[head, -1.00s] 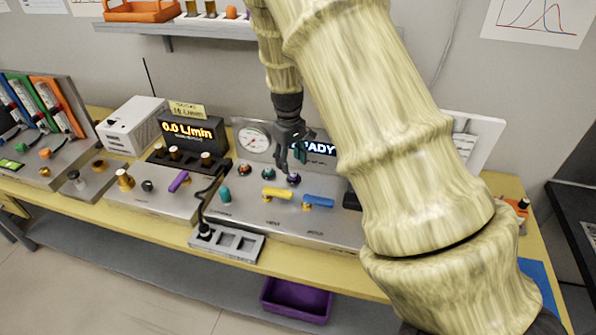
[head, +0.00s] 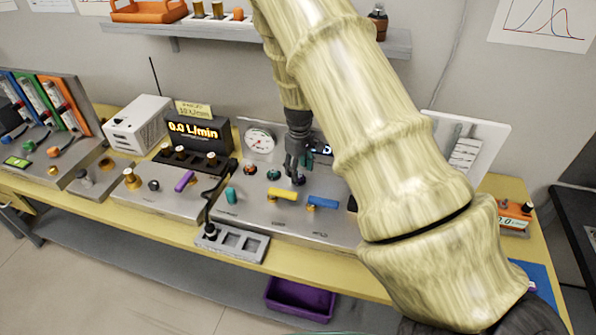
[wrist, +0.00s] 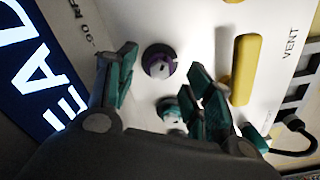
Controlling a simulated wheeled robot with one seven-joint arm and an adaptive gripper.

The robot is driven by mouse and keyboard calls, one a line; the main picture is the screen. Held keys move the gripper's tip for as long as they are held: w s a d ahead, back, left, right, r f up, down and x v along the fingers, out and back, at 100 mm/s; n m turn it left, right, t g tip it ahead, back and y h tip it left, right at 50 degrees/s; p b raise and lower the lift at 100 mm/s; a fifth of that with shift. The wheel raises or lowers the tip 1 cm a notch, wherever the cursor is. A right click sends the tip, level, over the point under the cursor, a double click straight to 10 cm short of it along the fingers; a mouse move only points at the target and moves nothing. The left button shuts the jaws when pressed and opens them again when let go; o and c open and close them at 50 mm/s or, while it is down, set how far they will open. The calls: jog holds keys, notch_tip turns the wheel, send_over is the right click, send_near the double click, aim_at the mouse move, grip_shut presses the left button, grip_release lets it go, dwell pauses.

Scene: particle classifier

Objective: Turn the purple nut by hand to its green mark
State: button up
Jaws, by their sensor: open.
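The purple nut (wrist: 159,62) sits on the pale panel in the wrist view, a dark purple ring around a lighter centre. It lies between the spread fingertips of my gripper (wrist: 163,60), with a visible gap on each side. I cannot tell how far the tips are above the panel. In the head view, the purple nut (head: 298,182) is partly covered, just below the fingertips of my gripper (head: 297,172). My gripper is open, points down and holds nothing. I cannot make out the green mark in either view.
A teal-ringed nut (wrist: 171,109) is near the right finger. A yellow handle (wrist: 244,69) and a blue handle (head: 323,202) stand close by on the panel. A gauge (head: 260,141) is behind, left of my gripper. A socket tray (head: 236,244) is in front.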

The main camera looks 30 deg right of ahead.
jog(key=shift+f+p, duration=0.3)
jog(key=shift+f, duration=1)
jog(key=c, duration=1)
jog(key=shift+a, duration=0.2)
jog(key=shift+c, duration=0.2)
jog(key=shift+d, duration=0.15)
